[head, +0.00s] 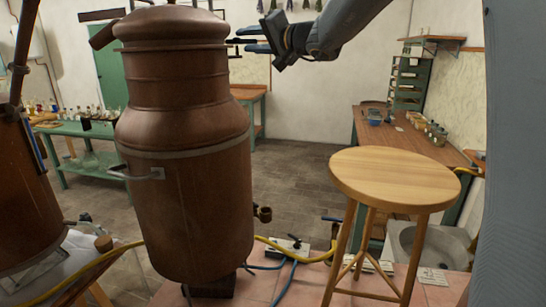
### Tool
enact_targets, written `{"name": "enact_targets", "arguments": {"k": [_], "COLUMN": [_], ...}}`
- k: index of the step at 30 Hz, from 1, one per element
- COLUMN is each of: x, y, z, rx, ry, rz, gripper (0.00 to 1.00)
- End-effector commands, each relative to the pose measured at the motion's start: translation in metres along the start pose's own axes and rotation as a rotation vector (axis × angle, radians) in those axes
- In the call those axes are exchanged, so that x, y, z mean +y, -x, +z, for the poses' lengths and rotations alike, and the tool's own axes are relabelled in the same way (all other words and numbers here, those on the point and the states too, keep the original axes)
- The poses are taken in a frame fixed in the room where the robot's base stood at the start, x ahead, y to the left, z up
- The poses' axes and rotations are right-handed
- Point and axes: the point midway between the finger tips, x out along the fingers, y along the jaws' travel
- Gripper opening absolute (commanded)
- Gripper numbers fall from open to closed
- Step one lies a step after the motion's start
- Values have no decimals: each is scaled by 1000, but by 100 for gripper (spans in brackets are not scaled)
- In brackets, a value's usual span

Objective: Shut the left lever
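A brass valve (263,213) sticks out low on the right side of the copper still (185,150). Another small fitting with a blue lever (331,219) shows behind the stool, near the floor pipes. I cannot tell for sure which part is the left lever, or how any lever is set. My gripper (240,39) is at the top, beside the still's upper right, far above the brass valve. Its fingers point left and appear apart, with nothing seen between them. Its tips lie close to the still's edge in the picture; I cannot tell whether they touch.
A round wooden stool (395,178) stands right of the still. A second copper vessel (25,195) is at the left edge. A yellow hose (295,257) and blue hoses cross the tiled surface. A sink (430,245) and wooden counter (415,150) are at right.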

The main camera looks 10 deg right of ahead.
Motion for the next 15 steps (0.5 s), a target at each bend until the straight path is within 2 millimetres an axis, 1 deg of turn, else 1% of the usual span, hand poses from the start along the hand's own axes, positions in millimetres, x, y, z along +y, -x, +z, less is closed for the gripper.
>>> {"name": "enact_targets", "arguments": {"k": [1, 5, 12, 15], "x": [5, 5, 5, 16], "y": [8, 27, 69, 69], "z": [0, 1, 1, 15], "rx": [3, 3, 3, -33], "ry": [2, 2, 3, -6], "rz": [0, 0, 0, 32], "gripper": [31, 31, 31, 31]}}
